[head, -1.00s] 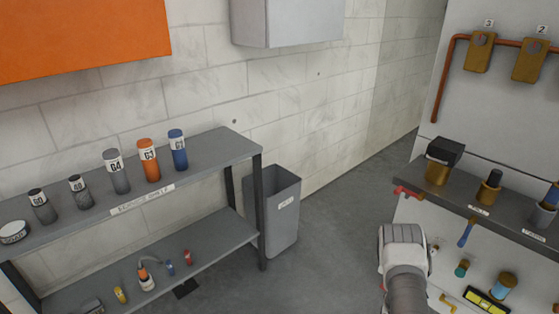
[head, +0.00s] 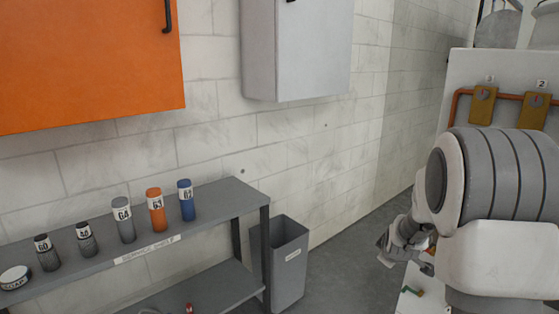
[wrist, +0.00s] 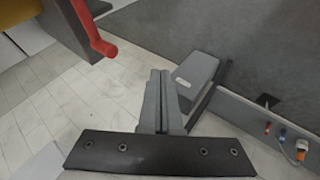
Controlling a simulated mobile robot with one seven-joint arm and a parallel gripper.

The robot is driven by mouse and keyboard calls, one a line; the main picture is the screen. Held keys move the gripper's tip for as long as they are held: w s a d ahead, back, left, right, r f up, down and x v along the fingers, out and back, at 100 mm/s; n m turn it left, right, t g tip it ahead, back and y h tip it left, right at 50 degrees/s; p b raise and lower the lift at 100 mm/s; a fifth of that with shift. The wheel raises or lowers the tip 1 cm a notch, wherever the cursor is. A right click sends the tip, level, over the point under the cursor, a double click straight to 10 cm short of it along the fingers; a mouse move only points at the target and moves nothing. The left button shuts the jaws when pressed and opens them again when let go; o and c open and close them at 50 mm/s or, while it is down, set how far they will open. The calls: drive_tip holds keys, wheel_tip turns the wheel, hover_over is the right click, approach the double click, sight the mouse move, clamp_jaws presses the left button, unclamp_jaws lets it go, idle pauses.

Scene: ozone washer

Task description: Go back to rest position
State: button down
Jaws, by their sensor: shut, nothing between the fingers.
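My gripper (wrist: 159,78) is shut, its two dark fingers together with nothing between them in the wrist view. In the head view my arm is raised and folded at the right, and my gripper (head: 386,252) shows small at its left side, in front of the right-hand bench. The arm hides most of that bench.
A grey bin (head: 289,265) stands beside the service shelf (head: 228,200), which carries several labelled bottles. A red bent handle (wrist: 92,30) is close to my gripper at the wrist view's upper left. Orange (head: 85,60) and grey (head: 300,50) cabinets hang on the wall.

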drive_tip(key=s+a+r+m+g+y, duration=0.1)
drive_tip(key=s+a+r+m, duration=0.1)
drive_tip(key=s+a+r, duration=0.45)
drive_tip(key=s+a+r+m+y, duration=0.15)
drive_tip(key=s+r, duration=0.25)
drive_tip(key=s, duration=0.5)
drive_tip(key=s+a+r+m+g, duration=0.1)
drive_tip(key=s+a+r+m, duration=0.1)
drive_tip(key=s+a+r, duration=0.4)
drive_tip(key=s+f+m, duration=0.2)
drive_tip(key=s+m, duration=0.1)
drive_tip(key=s, duration=1)
wheel_tip(320, 180, up, 24)
drive_tip(key=p, duration=2.4)
drive_tip(key=shift+a+r+g, duration=0.25)
drive_tip(key=shift+a+g, duration=0.15)
drive_tip(key=shift+w+d, duration=0.1)
drive_tip(key=shift+d, duration=0.05)
